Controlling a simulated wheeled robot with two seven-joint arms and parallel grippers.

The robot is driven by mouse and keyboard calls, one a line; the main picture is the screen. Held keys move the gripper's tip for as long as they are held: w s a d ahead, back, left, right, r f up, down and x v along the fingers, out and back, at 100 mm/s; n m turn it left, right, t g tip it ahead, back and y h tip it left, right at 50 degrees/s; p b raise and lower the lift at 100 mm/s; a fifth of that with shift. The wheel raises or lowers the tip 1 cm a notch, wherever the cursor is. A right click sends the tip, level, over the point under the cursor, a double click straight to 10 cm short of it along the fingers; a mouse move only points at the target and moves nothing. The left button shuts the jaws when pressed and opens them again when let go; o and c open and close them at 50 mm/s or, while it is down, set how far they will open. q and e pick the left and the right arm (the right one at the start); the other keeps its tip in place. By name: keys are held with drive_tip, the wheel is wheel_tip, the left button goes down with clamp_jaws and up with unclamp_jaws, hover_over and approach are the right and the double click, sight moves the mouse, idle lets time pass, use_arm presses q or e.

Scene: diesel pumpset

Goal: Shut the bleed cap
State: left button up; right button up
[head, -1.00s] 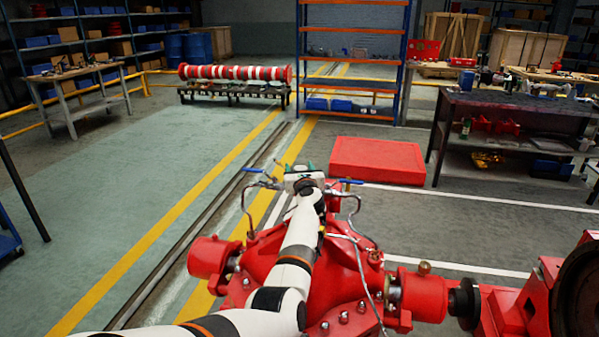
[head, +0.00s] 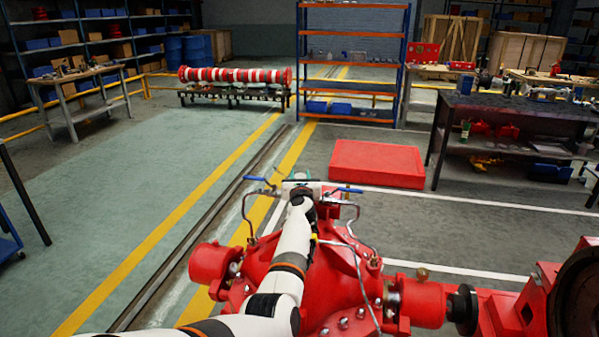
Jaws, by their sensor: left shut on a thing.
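The red pump casing (head: 335,260) stands in front of me. My left arm reaches over it, and my left gripper (head: 302,186) is at the top of the casing, between two blue-handled valves. The left blue handle (head: 260,181) and right blue handle (head: 347,190) sit on bent metal pipes. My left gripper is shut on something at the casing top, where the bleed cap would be. The hand and wrist hide the cap and fingertips, so how far the cap is turned cannot be seen. My right gripper is not in view.
A red mat-like block (head: 376,164) lies on the floor beyond the pump. A dark workbench (head: 510,108) stands at right, and an orange-and-blue rack (head: 353,65) behind. A red-and-white column (head: 235,76) lies on a stand.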

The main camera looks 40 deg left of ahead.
use_arm(q)
drive_tip(key=m+t+h+p, duration=0.2)
drive_tip(key=h+p, duration=0.1)
drive_tip(key=shift+w+r+m, duration=0.1)
drive_tip(key=shift+r+m, duration=0.2)
drive_tip(key=shift+d+m+t+h+p, duration=0.1)
drive_tip(key=shift+m+t+h+p, duration=0.35)
drive_tip(key=shift+h, duration=0.25)
drive_tip(key=m+h, duration=0.1)
drive_tip(key=m+t+h, duration=0.1)
drive_tip(key=shift+w+d+f+h, duration=0.1)
drive_tip(key=shift+d+f+h, duration=0.05)
drive_tip(key=shift+f+h, duration=0.15)
drive_tip(key=shift+m+t+h+b, duration=0.35)
drive_tip(key=shift+h+b, duration=0.05)
drive_tip(key=shift+h, duration=0.4)
drive_tip(key=m+h+b, duration=0.1)
drive_tip(key=h+b, duration=0.1)
drive_tip(key=m+h+b, duration=0.2)
drive_tip(key=b, duration=0.1)
drive_tip(key=d+m+h+b, duration=0.1)
drive_tip(key=h+b, duration=0.1)
drive_tip(key=shift+h, duration=0.4)
drive_tip(key=shift+r+m+h+b, duration=0.1)
drive_tip(key=shift+m+h+b, duration=0.5)
drive_tip(key=shift+b, duration=0.25)
drive_tip(key=o, duration=1)
drive_tip(key=shift+d, duration=0.1)
